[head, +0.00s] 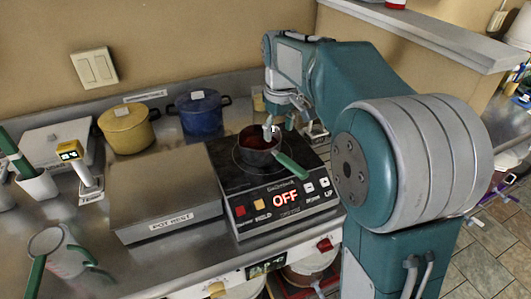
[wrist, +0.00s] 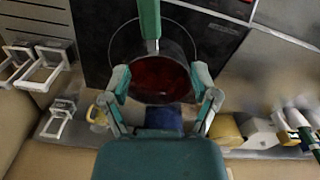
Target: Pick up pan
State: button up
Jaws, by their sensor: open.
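The pan (head: 257,158) stands upright on the black cooktop (head: 226,178) and holds something dark red. Its green handle (head: 292,166) points toward the front right in the head view. My gripper (head: 279,127) is open and empty over the pan's far side. In the wrist view my gripper (wrist: 162,78) has its two fingers spread over either side of the pan (wrist: 117,42), with the red contents between them. The handle (wrist: 149,18) runs away from the fingers at the top. Whether the fingertips touch the pan is unclear.
The cooktop display (head: 285,199) reads OFF. A grey box (head: 165,190) labelled POT REST is left of the cooktop. A yellow pot (head: 128,128) and a blue pot (head: 199,114) stand behind. A beaker (head: 62,255) is at the front left. A shelf (head: 430,35) overhangs the right.

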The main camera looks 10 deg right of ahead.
aim_at(282, 156)
jog(key=f, duration=0.1)
jog(key=d+f, duration=0.1)
jog(key=f, duration=0.1)
notch_tip(282, 156, down, 5)
jog(key=shift+w+r, duration=0.1)
jog(key=shift+d+f, duration=0.2)
jog(key=shift+f, duration=0.4)
jog(key=shift+a, duration=0.15)
grip_shut()
